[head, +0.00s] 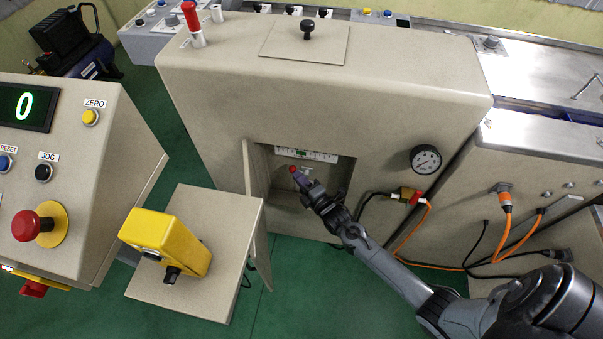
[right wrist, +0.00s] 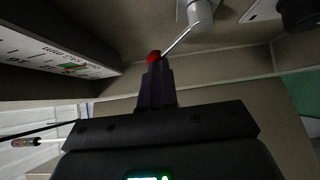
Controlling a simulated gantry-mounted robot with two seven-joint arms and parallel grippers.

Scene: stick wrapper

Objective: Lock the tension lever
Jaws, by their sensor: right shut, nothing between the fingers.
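The tension lever is inside the open compartment (head: 338,184) in the machine's front. Its red knob (head: 292,169) shows just beyond my right gripper's tips. In the right wrist view, the red knob (right wrist: 154,57) sits at the end of a thin metal rod (right wrist: 178,41) that slants up right to a grey pivot (right wrist: 201,13). My right gripper (head: 304,180) reaches into the compartment. Its fingers (right wrist: 156,72) are shut with nothing between them, right behind the knob; I cannot tell whether they touch it. My left gripper is out of view.
A printed scale (head: 306,154) lies along the compartment's top. The open door (head: 257,215) stands at its left. A yellow box (head: 166,242) stands on a pedestal in front, beside the control console (head: 95,200).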

